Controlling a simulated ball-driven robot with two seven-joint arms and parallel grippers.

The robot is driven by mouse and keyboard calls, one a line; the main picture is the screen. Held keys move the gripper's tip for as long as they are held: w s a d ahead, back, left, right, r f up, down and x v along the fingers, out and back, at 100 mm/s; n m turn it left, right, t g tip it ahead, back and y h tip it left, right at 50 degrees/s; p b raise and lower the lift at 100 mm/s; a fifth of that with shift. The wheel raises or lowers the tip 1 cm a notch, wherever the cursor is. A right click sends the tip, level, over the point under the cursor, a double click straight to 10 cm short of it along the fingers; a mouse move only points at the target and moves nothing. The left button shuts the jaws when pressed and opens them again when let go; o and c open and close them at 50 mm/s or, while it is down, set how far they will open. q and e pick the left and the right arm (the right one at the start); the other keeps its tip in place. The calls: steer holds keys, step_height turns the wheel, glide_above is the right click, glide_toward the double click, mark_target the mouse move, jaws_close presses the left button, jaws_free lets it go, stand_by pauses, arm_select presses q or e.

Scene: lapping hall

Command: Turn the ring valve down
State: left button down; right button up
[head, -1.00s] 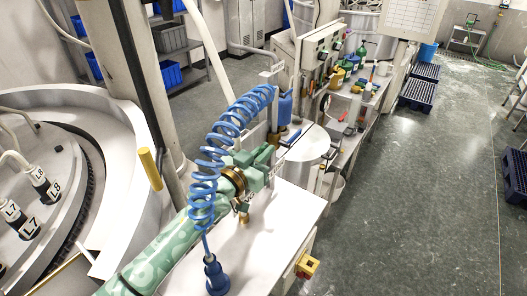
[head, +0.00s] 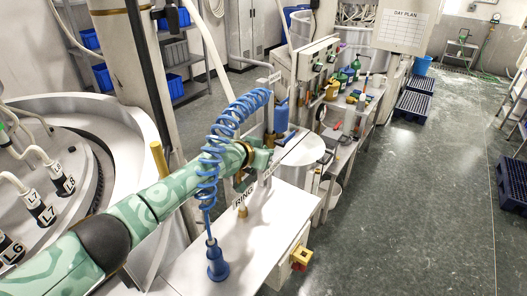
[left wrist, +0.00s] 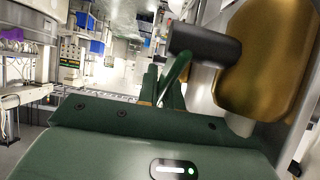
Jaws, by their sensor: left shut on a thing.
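My left gripper (head: 268,158) reaches over the white cabinet (head: 283,212) on a green patterned arm. Its jaws are shut at the ring valve, which they mostly hide in the head view. A "RING" label (head: 243,202) stands on the cabinet top below my wrist. In the left wrist view, the green fingers (left wrist: 172,88) are close together beside a dark cylindrical handle (left wrist: 203,45). A large brass part (left wrist: 268,60) is next to that handle. The exact contact and the valve's angle cannot be made out. My right gripper is not in view.
A blue coiled hose (head: 210,170) rises from a blue base (head: 217,262) on the cabinet and passes close to my wrist. A round lapping machine (head: 128,125) is at left. A cluttered bench (head: 345,130) stands behind. The floor at right (head: 400,210) is mostly open.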

arm_select(q)
steer(key=shift+w+d+f+g, duration=0.1)
steer(key=shift+f+g, duration=0.15)
steer(key=shift+g, duration=0.05)
steer(key=shift+f+y, duration=0.1)
steer(key=shift+y, duration=0.2)
steer(key=shift+f, duration=0.1)
steer(key=c, duration=1.6)
jaws_free()
steer(key=shift+o, duration=0.2)
steer(key=shift+w, duration=0.1)
